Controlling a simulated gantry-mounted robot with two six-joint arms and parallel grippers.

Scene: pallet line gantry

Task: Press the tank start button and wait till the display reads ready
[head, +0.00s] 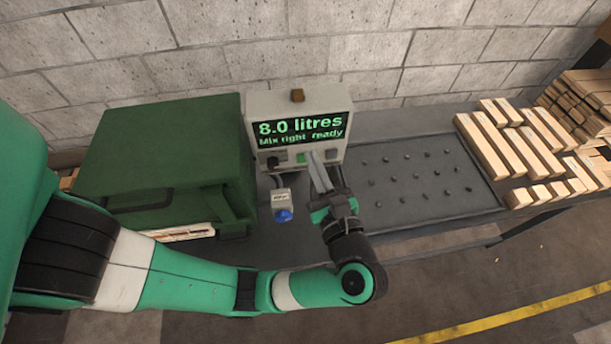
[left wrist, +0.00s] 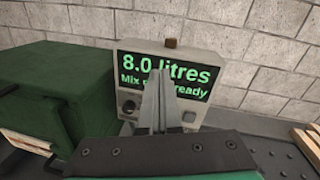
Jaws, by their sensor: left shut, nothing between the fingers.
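The grey control box (head: 297,97) stands at the back of the bench against the wall. Its display (head: 301,129) is lit and reads "8.0 litres" and "Mix right ready" in green; the same display is in the left wrist view (left wrist: 165,76), partly covered by my fingers. A green button (head: 301,158) and a dark knob (head: 273,162) sit below the display. My left gripper (head: 315,157) is shut and empty, its fingertips just below the display beside the green button. I cannot tell whether they touch the panel. My right gripper is not in view.
A green covered bulk (head: 160,150) stands left of the box. A small grey unit (head: 281,198) with a blue part is in front. A dark studded plate (head: 420,180) lies to the right, then wooden slats (head: 490,150). A brown block (head: 297,95) tops the box.

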